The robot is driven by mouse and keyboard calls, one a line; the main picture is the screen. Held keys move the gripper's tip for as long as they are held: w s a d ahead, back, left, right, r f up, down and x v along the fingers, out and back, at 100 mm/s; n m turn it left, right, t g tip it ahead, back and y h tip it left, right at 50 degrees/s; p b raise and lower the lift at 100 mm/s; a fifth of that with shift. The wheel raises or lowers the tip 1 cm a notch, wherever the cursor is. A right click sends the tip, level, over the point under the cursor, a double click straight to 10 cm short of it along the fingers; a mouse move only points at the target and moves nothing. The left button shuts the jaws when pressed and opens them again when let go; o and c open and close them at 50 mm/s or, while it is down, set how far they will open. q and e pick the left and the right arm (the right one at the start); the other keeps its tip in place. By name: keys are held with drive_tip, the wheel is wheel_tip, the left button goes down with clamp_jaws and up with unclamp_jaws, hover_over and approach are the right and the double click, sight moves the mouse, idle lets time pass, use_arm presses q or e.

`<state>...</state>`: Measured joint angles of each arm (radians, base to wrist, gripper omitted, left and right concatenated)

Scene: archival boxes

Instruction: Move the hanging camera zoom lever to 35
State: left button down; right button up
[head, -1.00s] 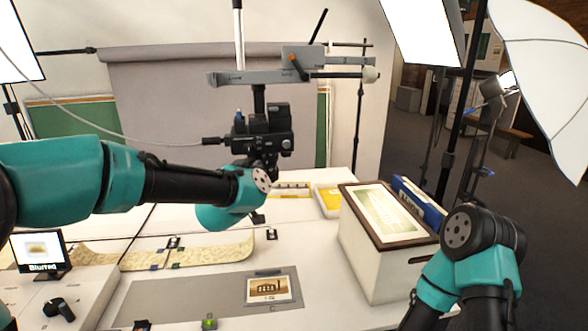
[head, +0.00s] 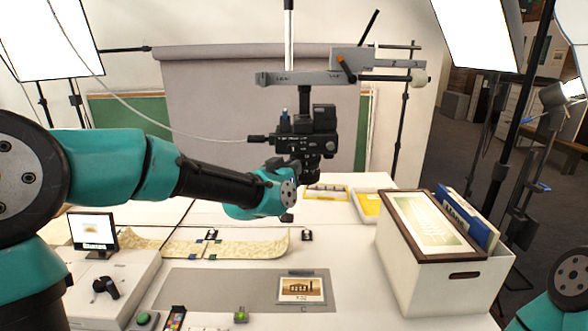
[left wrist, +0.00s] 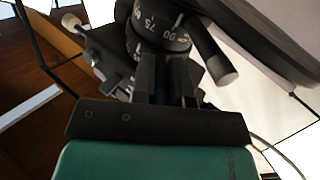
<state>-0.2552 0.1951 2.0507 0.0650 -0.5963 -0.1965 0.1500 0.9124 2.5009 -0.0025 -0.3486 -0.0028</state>
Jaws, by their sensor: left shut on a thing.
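The black hanging camera (head: 305,130) points down from a grey horizontal arm in the head view. My left gripper (head: 292,178) is up at its lens (head: 312,163), with its fingers mostly hidden behind the wrist. In the left wrist view, the lens ring (left wrist: 160,38) carries white numbers, among them 75 and 90. My left fingers (left wrist: 178,78) are shut just below this ring, on what appears to be the zoom lever, mostly hidden between them. A dark rod (left wrist: 213,58) sticks out to the right of the fingers. I cannot read the lever's setting. My right gripper is out of view.
Below the camera, a picture card (head: 302,289) lies on a grey mat (head: 205,290). A small monitor (head: 92,232) stands at the left. A white archival box (head: 440,275) stands at the right. A thin cable (head: 130,113) loops to the camera.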

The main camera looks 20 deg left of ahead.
use_arm(q)
drive_tip(key=c, duration=1.1)
unclamp_jaws()
drive_tip(key=v, duration=1.7)
drive_tip(key=shift+s+a, duration=0.1)
drive_tip(key=shift+s, duration=0.05)
drive_tip(key=w+d+f+g, duration=0.15)
drive_tip(key=f+g, duration=0.25)
drive_tip(key=f, duration=1.2)
drive_tip(key=w+f+g, duration=0.2)
drive_tip(key=f+g, duration=0.3)
drive_tip(key=f, duration=1)
drive_tip(key=s+f+g, duration=0.2)
drive_tip(key=s+f, duration=0.3)
drive_tip(key=f, duration=0.3)
drive_tip(key=s+d+f+n+g, duration=0.1)
drive_tip(key=s+f+g, duration=0.2)
drive_tip(key=s+f, duration=0.2)
drive_tip(key=s+f+n+g, duration=0.1)
drive_tip(key=s+f, duration=0.4)
drive_tip(key=f, duration=0.7)
drive_tip(key=shift+d+g, duration=0.2)
drive_tip(key=shift+g, duration=0.7)
